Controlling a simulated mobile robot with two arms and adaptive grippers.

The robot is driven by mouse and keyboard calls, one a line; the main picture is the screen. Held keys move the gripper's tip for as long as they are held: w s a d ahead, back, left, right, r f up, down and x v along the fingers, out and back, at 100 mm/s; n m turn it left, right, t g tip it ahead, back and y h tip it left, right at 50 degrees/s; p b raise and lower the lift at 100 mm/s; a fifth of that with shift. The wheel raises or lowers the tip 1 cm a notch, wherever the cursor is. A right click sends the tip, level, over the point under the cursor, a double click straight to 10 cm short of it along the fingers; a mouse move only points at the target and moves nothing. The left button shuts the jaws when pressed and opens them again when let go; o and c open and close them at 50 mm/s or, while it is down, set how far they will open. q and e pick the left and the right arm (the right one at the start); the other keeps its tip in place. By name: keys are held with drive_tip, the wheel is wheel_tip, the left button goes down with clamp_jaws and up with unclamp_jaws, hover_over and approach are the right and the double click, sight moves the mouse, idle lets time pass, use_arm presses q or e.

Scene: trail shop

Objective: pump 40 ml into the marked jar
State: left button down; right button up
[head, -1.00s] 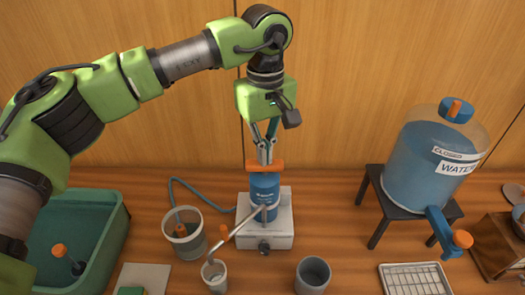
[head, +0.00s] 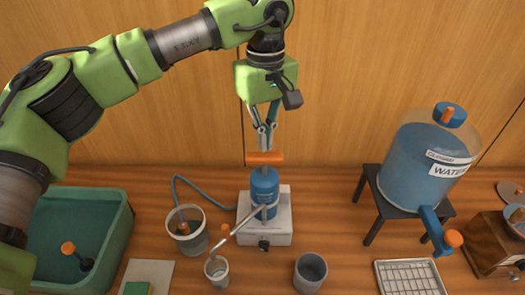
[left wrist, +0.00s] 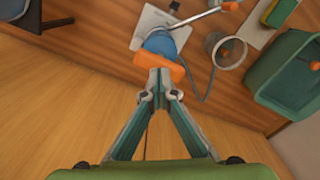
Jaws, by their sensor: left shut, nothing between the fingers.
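The pump has a blue body (head: 265,187) on a pale base (head: 280,230), with an orange crossbar handle (head: 265,158) on top. Its metal spout arm slopes down left to an orange-marked end above a small clear jar (head: 216,271); I cannot read marks or a level on it. My left gripper (head: 265,146) is shut and empty, pointing down with its fingertips right at the top of the handle. The left wrist view shows the fingertips (left wrist: 161,92) beside the handle (left wrist: 158,66); whether they touch is unclear. My right gripper is out of view.
A wider clear container (head: 187,240) holding a blue hose stands left of the pump. A grey cup (head: 311,273) stands front right. A green basin (head: 115,235) is left; a water tank (head: 425,165) on a stand and a wire rack (head: 408,280) are right.

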use_arm(q)
drive_tip(key=shift+r, duration=0.1)
idle(0.5)
wheel_tip(320, 180, up, 6)
drive_tip(key=p, duration=0.4)
idle(0.5)
